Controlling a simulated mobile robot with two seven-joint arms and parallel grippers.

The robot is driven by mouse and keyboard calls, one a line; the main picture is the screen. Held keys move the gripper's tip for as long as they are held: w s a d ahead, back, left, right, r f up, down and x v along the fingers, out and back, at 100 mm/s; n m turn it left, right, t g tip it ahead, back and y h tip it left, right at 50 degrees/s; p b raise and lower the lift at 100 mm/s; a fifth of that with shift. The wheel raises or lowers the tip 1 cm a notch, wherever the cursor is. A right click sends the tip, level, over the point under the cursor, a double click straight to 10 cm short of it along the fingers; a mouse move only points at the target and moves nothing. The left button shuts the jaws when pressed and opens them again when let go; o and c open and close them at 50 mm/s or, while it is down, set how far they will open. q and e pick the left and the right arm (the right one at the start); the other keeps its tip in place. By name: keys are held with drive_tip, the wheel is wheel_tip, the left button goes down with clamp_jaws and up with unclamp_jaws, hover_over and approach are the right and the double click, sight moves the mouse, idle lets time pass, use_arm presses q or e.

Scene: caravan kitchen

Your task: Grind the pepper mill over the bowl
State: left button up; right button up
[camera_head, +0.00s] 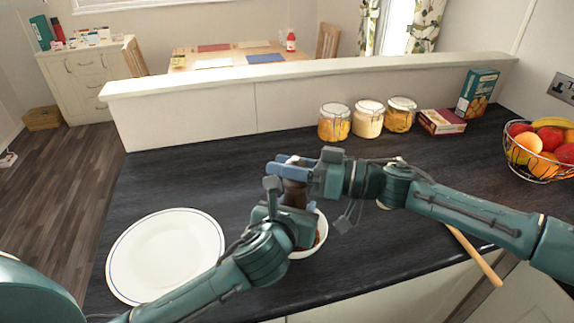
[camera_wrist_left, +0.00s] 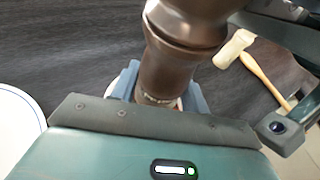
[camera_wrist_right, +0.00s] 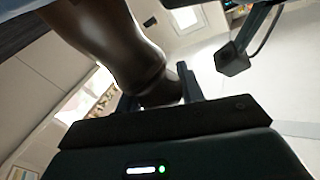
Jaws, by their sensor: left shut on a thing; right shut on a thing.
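The dark brown pepper mill (camera_head: 295,194) stands roughly upright between my two grippers, above the bowl. My left gripper (camera_head: 284,212) is shut around its lower body, which the left wrist view shows close up as the mill (camera_wrist_left: 180,65) between blue fingers. My right gripper (camera_head: 292,168) is shut on its top, and the mill (camera_wrist_right: 115,40) fills the upper left of the right wrist view. The white bowl (camera_head: 319,238) sits on the dark counter beneath, with reddish-brown contents partly visible. My left gripper and arm hide much of the bowl.
A white plate (camera_head: 165,252) lies at the left. A wooden utensil (camera_head: 474,254) lies at the right, its handle over the front edge. Jars (camera_head: 369,119), a dark red box (camera_head: 442,122), a teal box (camera_head: 478,93) and a fruit basket (camera_head: 540,165) stand behind and right.

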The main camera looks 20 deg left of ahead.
drive_tip(key=shift+w+m+t+h, duration=0.15)
drive_tip(key=shift+m+t, duration=0.6)
drive_tip(key=shift+t, duration=0.5)
drive_tip(key=shift+m+t+h, duration=0.15)
drive_tip(key=shift+m+t, duration=0.6)
drive_tip(key=shift+t, duration=0.5)
drive_tip(key=o, duration=1)
drive_tip(key=shift+d, duration=0.1)
drive_tip(key=v, duration=1.2)
drive_tip(key=shift+w, duration=0.1)
